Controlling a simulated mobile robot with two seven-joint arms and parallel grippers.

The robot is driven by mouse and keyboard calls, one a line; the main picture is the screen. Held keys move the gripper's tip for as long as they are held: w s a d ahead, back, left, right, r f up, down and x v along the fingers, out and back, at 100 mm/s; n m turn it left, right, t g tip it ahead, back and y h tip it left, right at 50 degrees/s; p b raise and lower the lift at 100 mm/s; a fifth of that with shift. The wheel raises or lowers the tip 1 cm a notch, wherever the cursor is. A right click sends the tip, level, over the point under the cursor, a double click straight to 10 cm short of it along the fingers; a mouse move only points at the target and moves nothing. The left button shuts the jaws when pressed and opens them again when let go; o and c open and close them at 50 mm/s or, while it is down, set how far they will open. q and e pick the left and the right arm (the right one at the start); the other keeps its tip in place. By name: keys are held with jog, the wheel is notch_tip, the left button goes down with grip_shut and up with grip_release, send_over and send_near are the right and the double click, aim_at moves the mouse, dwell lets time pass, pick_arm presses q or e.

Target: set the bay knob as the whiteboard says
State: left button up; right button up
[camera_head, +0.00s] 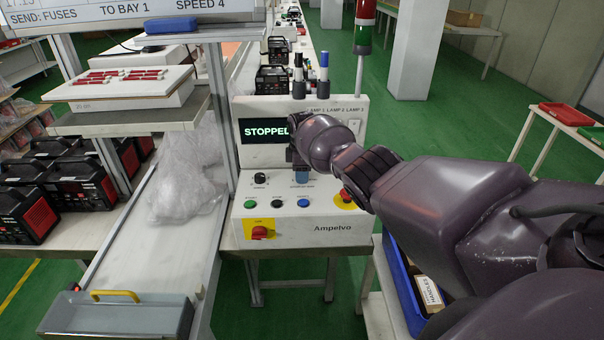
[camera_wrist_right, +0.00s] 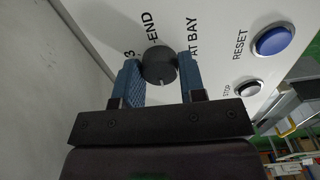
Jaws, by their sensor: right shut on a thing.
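The whiteboard (camera_head: 140,14) at the top left of the head view reads "SEND: FUSES", "TO BAY 1", "SPEED 4"; its upper part is cut off. The white console (camera_head: 325,213) stands in the middle, its screen (camera_head: 263,130) showing "STOPPED". My right gripper (camera_head: 300,173) reaches its front panel. In the wrist view the black round bay knob (camera_wrist_right: 159,66) sits between the two blue fingers of my right gripper (camera_wrist_right: 160,80), which is shut on it. A pale mark shows on the knob. "END", "AT BAY" and a "3" show around it; other numbers are hidden. My left gripper is out of view.
Another black knob (camera_head: 260,178) is left of my gripper. Below are green (camera_head: 251,204), black (camera_head: 277,203) and blue (camera_head: 303,202) buttons and a red switch (camera_head: 261,232). A red emergency button (camera_head: 346,195) is close under my right arm. A blue crate (camera_head: 398,285) stands at right.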

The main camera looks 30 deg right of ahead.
jog(key=shift+f+n, duration=0.1)
jog(key=shift+n, duration=0.3)
jog(key=o, duration=0.9)
jog(key=shift+r, duration=0.45)
notch_tip(320, 180, up, 10)
jog(key=shift+p, duration=1.05)
